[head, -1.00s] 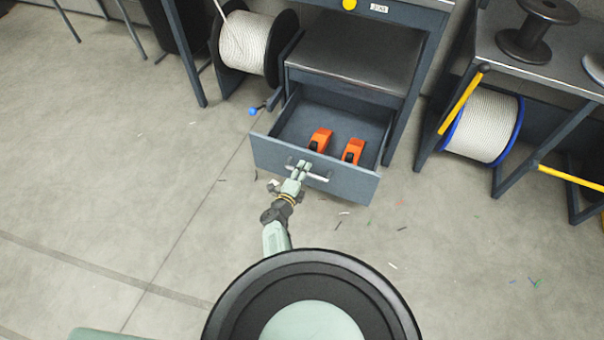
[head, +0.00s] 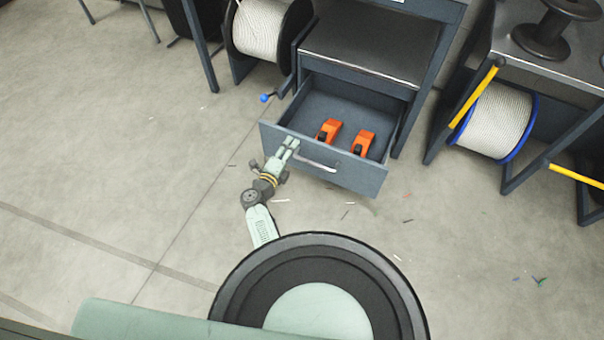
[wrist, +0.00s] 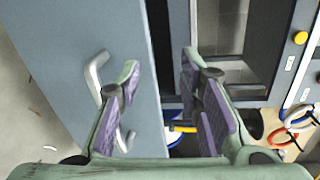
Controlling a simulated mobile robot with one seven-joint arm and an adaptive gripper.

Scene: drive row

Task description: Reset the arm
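My gripper (head: 290,144) is at the front of an open grey-blue drawer, by the left end of its silver bar handle (head: 318,165). In the wrist view my gripper (wrist: 160,72) has its two purple-padded fingers spread apart with nothing held between them. The handle (wrist: 93,78) shows there beside the left finger, partly hidden by it, and the drawer front (wrist: 55,45) fills the left side. The drawer (head: 353,178) is pulled out. Two orange and black objects (head: 328,130) (head: 363,142) lie inside it.
A rope spool (head: 262,30) stands back left, and a blue-ended lever (head: 265,98) sticks out beside the drawer. A blue-rimmed spool (head: 497,120) and yellow bars (head: 475,93) are at right. The floor (head: 130,170) to the left is mostly clear.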

